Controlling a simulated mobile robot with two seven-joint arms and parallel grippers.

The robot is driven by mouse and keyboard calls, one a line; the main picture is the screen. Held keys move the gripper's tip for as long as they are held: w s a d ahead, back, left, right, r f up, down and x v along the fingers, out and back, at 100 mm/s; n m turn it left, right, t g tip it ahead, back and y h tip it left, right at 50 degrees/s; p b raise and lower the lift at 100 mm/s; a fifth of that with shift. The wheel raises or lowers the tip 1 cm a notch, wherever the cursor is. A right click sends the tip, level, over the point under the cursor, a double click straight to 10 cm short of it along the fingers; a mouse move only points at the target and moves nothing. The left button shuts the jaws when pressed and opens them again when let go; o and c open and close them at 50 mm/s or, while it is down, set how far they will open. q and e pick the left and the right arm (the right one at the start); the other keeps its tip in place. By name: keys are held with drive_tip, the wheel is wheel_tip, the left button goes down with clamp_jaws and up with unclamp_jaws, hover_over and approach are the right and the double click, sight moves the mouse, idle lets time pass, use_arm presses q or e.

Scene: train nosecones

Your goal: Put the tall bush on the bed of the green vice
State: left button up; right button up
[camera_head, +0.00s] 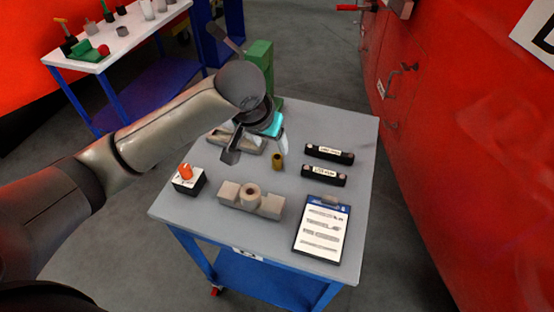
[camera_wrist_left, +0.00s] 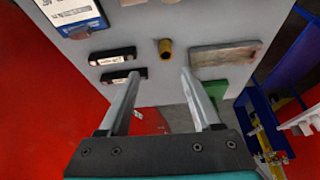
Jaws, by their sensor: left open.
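A small upright brass-coloured bush (camera_head: 277,160), the likely tall bush, stands on the grey table. It also shows in the left wrist view (camera_wrist_left: 165,48), beyond the fingertips and roughly between their lines. My left gripper (camera_head: 257,148) is open and empty above the table, near the bush and apart from it. Its two fingers also show in the left wrist view (camera_wrist_left: 161,74). The green vice (camera_head: 261,62) stands at the table's back edge. My arm hides its lower part and bed. A green part (camera_wrist_left: 213,90) shows behind a finger in the left wrist view.
On the grey table (camera_head: 345,121) are two black labelled bars (camera_head: 329,154) (camera_head: 324,175), a clipboard (camera_head: 321,229), a beige block (camera_head: 250,199), a box with an orange knob (camera_head: 187,177) and a long tray (camera_head: 248,146).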

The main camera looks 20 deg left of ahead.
use_arm(q)
drive_tip(key=b, duration=0.2)
approach(278, 158)
drive_tip(key=x, duration=0.3)
drive_tip(key=shift+s+f, duration=0.1)
drive_tip(key=shift+s, duration=0.2)
drive_tip(key=shift+b+x, duration=1)
drive_tip(key=shift+x, duration=1.65)
drive_tip(key=shift+w+d, duration=0.15)
drive_tip(key=shift+d, duration=0.05)
use_arm(e)
drive_tip(key=f, duration=0.1)
drive_tip(key=s+f, duration=0.1)
drive_tip(key=f, duration=0.2)
drive_tip(key=shift+s+d+f, duration=0.15)
drive_tip(key=shift+s+f, duration=0.05)
drive_tip(key=shift+s, duration=0.1)
use_arm(q)
clamp_jaws()
